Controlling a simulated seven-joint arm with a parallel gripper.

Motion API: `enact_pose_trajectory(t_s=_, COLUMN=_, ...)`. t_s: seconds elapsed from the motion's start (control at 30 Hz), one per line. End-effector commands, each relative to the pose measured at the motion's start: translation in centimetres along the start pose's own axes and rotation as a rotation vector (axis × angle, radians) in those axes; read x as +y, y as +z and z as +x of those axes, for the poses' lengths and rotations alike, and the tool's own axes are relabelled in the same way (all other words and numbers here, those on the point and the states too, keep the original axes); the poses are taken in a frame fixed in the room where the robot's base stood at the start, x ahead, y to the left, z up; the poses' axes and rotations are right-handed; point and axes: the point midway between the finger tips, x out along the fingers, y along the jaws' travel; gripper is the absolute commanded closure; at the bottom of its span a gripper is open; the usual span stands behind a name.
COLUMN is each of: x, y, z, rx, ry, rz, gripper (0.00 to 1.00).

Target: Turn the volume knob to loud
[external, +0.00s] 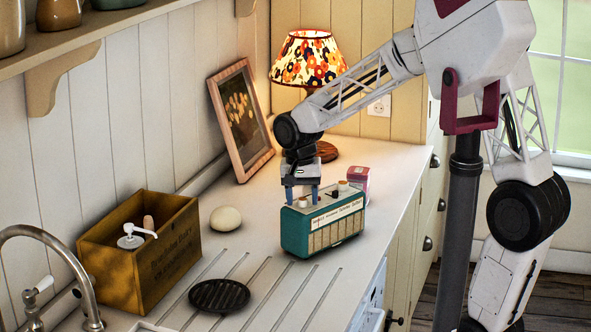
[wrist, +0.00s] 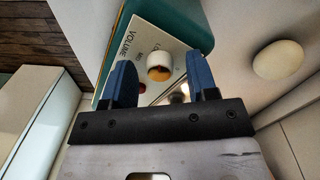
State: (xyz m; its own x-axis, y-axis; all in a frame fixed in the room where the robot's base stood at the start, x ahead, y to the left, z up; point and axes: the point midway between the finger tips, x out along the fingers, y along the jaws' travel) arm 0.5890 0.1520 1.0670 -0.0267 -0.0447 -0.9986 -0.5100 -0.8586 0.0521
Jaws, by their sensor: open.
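A teal radio (external: 323,232) with a cream top panel stands on the counter. My gripper (external: 301,197) points down over the radio's left end, its two blue fingers apart. I cannot tell whether the fingers touch the knob. The knob's pointer is not clear. Another pale knob (external: 343,186) sits at the radio's right end.
A lamp (external: 308,62) and framed picture (external: 239,120) are at the back. A pale egg-shaped object (external: 226,219), a dark round trivet (external: 219,295) and a wooden crate (external: 143,262) lie left. Counter around the radio is mostly clear.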

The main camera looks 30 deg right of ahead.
Motion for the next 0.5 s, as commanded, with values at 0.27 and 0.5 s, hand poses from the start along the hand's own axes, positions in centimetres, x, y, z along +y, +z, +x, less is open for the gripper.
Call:
enact_pose_trajectory(t_s=0.27, x=0.0, y=0.0, z=-0.02, rx=0.0, ry=0.0, rz=0.0, gripper=0.85)
enact_pose_trajectory(t_s=0.5, x=0.0, y=0.0, z=-0.03, rx=0.001, ry=0.0, rz=-0.02, gripper=0.96)
